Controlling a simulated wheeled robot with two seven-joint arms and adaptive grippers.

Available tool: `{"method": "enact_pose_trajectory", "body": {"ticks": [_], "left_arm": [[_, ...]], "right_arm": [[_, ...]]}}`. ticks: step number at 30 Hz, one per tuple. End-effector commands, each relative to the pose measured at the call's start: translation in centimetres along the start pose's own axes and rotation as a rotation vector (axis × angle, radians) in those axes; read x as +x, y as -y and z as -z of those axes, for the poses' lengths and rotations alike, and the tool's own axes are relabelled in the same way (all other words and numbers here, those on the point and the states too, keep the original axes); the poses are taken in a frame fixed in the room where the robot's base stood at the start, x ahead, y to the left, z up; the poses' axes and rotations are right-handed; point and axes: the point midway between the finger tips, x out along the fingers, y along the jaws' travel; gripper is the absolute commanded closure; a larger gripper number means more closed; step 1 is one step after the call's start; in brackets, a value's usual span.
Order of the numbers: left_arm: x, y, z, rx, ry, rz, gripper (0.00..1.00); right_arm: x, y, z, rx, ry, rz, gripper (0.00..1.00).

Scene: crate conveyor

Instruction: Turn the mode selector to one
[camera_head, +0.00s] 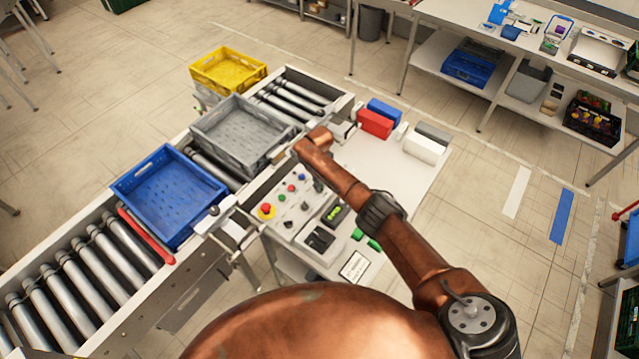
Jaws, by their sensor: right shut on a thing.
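The grey control panel (276,228) stands beside the conveyor, with a red emergency button (266,211), small coloured buttons and dark knobs on its face. My right arm reaches over it from the right. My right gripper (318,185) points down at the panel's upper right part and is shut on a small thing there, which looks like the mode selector. The jaws and wrist cover the selector, so I cannot read its position. My left gripper is not in view.
A blue crate (122,187), a grey crate (196,130) and a yellow crate (262,72) sit along the roller conveyor (100,286). Red and blue boxes (375,124) and white items stand on the table behind the panel. Shelves stand at the back right.

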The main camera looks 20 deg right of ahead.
Motion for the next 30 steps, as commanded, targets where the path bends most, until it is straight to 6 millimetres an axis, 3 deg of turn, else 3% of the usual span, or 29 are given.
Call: {"method": "enact_pose_trajectory", "body": {"ticks": [18, 30], "left_arm": [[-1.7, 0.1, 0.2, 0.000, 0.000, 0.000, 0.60], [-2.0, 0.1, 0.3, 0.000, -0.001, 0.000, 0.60]], "right_arm": [[0.0, 0.1, 0.0, 0.524, 0.001, 0.001, 1.00], [0.0, 0.1, 0.0, 0.667, 0.001, 0.001, 1.00]]}}
